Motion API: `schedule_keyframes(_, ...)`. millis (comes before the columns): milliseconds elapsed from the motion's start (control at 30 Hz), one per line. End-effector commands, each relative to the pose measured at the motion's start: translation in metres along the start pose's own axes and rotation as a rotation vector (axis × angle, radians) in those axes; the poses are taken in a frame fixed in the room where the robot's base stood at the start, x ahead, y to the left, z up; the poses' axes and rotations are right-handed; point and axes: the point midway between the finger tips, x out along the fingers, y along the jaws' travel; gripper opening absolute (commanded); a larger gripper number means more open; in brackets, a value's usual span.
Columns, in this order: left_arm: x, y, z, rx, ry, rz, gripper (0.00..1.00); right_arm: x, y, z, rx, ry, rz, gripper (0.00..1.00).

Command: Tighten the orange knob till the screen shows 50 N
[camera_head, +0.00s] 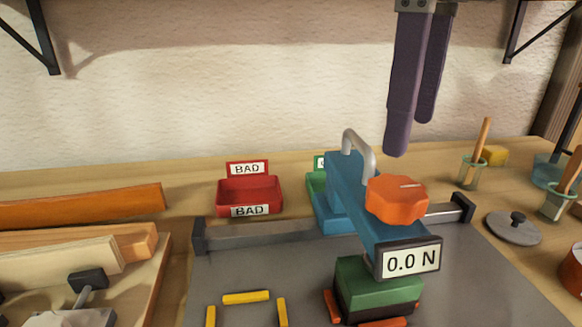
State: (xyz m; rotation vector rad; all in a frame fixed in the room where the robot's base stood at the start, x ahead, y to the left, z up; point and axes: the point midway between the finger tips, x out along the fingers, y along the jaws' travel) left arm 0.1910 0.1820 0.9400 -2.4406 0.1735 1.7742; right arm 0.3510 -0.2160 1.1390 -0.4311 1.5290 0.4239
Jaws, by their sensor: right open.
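The orange knob (397,199) sits on top of a blue clamp arm (347,190) with a grey handle. The screen (410,258) on the front of the clamp reads 0.0 N. A dark green block (377,286) is under the screen; I cannot tell whether the clamp touches it. My right gripper (411,138) hangs from the top edge, above and behind the knob in the picture, with its two purple fingers apart and empty. It does not touch the knob. My left gripper is not in view.
A red BAD tray (250,194) stands left of the clamp; a green tray (317,188) is partly hidden behind it. Orange and pale laths (70,205) lie at the left. Glue jars (473,172) and a grey lid (513,228) stand at the right. Yellow strips (246,297) mark the grey mat.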

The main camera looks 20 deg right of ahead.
Motion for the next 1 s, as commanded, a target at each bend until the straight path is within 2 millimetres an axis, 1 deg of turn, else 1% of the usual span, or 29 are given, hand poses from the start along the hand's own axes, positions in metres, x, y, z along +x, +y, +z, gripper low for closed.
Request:
schedule_keyframes(33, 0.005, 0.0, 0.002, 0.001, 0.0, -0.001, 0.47, 0.015, 0.002, 0.0, -0.004, 0.004, 0.006, 1.0)
schedule_keyframes(100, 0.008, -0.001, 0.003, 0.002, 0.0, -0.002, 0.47, 0.029, 0.002, 0.0, -0.003, 0.003, 0.006, 1.0)
schedule_keyframes(333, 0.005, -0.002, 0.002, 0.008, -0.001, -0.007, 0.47, 0.062, 0.002, 0.0, -0.003, 0.002, 0.005, 1.0)
schedule_keyframes(500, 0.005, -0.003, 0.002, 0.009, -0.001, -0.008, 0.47, 0.073, 0.002, 0.0, -0.004, -0.001, 0.004, 1.0)
schedule_keyframes(733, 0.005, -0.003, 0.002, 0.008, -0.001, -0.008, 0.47, 0.074, 0.002, 0.001, -0.004, -0.002, 0.004, 1.0)
schedule_keyframes(767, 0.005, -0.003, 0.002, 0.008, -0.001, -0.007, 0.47, 0.074, 0.002, 0.001, -0.004, -0.002, 0.004, 0.99)
schedule_keyframes(1000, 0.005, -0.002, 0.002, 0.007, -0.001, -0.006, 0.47, 0.074, 0.002, 0.001, -0.004, -0.002, 0.004, 0.72)
